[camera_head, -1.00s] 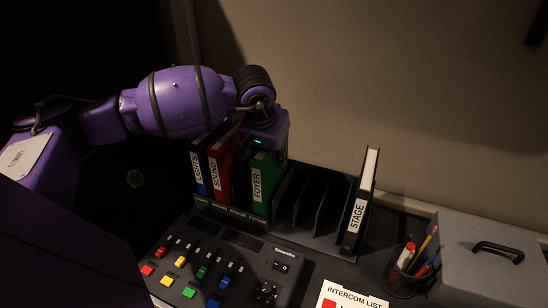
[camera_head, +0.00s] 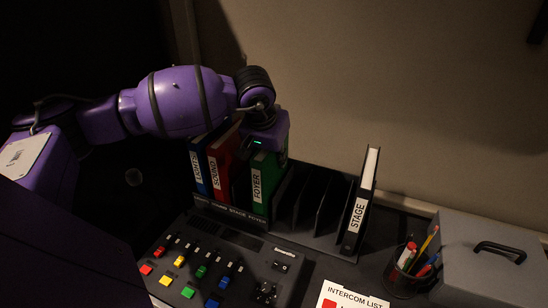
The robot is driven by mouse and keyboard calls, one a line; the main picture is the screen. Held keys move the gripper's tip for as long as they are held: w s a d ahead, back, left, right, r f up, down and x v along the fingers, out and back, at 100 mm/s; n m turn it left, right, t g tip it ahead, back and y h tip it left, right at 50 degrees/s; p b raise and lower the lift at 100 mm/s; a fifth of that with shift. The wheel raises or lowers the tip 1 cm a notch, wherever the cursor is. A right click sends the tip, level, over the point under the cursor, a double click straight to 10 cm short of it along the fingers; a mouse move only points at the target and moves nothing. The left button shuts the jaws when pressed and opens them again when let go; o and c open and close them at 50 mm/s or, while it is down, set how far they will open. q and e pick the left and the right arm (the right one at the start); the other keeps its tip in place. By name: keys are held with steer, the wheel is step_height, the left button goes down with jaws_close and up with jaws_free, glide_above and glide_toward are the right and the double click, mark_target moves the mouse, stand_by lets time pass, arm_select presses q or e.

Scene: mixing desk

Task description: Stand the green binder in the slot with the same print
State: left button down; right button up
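The green binder (camera_head: 264,187), with FOYER on its spine, stands upright in the rack (camera_head: 310,192) on the mixing desk. It is right of the blue LIGHTS binder (camera_head: 200,172) and the red SOUND binder (camera_head: 215,172), with an empty gap between red and green. A printed strip (camera_head: 228,209) runs along the rack's front; STAGE and FOYER are faintly readable, and FOYER seems to be under the green binder. My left gripper (camera_head: 268,148) is at the top of the green binder; its fingers are hidden. My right gripper is out of view.
A black STAGE binder (camera_head: 361,205) stands at the rack's right end, with empty slots left of it. The mixing desk (camera_head: 220,262) is in front. A pen cup (camera_head: 408,275), a grey box (camera_head: 485,262) and an intercom list (camera_head: 350,297) are at right. A wall is behind.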

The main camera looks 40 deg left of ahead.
arm_select(q)
steer(key=c, duration=1.4)
jaws_free()
steer(key=v, duration=1.2)
